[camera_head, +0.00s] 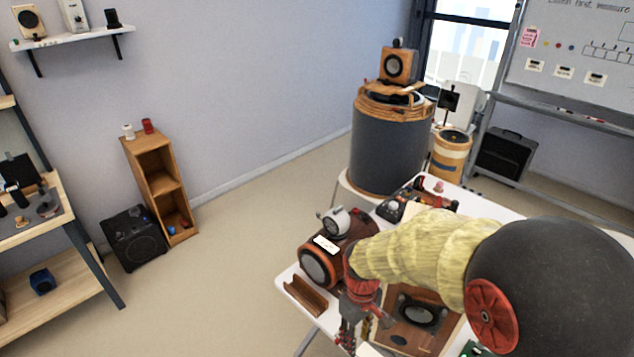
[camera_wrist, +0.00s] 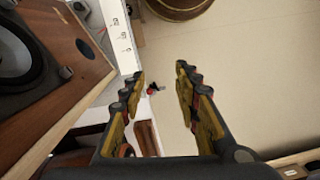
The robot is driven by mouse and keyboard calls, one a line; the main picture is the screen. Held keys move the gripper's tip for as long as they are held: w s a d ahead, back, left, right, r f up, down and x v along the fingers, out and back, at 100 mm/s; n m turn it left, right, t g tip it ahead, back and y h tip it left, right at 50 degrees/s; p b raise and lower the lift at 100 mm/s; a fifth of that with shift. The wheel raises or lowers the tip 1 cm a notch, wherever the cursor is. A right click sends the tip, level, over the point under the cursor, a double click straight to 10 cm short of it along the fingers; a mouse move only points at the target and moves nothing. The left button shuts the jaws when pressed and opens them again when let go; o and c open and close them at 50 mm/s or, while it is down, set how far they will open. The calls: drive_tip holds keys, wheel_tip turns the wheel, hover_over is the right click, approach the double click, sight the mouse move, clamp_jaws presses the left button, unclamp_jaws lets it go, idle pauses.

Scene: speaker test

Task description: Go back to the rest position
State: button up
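My gripper (camera_wrist: 160,86) is open in the wrist view, its two yellow-and-black fingers spread apart with nothing held between them. Beyond the gap show the white table's edge and the beige floor. In the head view my arm reaches in from the right with a yellow sleeve, and my gripper (camera_head: 352,328) points down near the table's front left edge. A wooden speaker (camera_head: 418,314) with a dark cone lies beside it, partly hidden by my arm. This speaker fills the left of the wrist view (camera_wrist: 60,88).
A round brown speaker (camera_head: 318,264) and a brown wooden trough (camera_head: 305,294) sit on the white table (camera_head: 286,277) close to my gripper. A large dark drum-shaped speaker (camera_head: 388,150) stands behind. The floor (camera_head: 235,270) left of the table is clear.

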drive_tip(key=s+d+r+m+t, duration=0.3)
drive_tip(key=s+r, duration=0.3)
drive_tip(key=r, duration=0.5)
drive_tip(key=s+d+r+m+t, duration=0.3)
drive_tip(key=s+d+r, duration=0.3)
drive_tip(key=r, duration=0.6)
drive_tip(key=shift+s+r+m+t+b, duration=0.3)
drive_tip(key=shift+s+m+t+b, duration=0.1)
drive_tip(key=shift+m, duration=0.2)
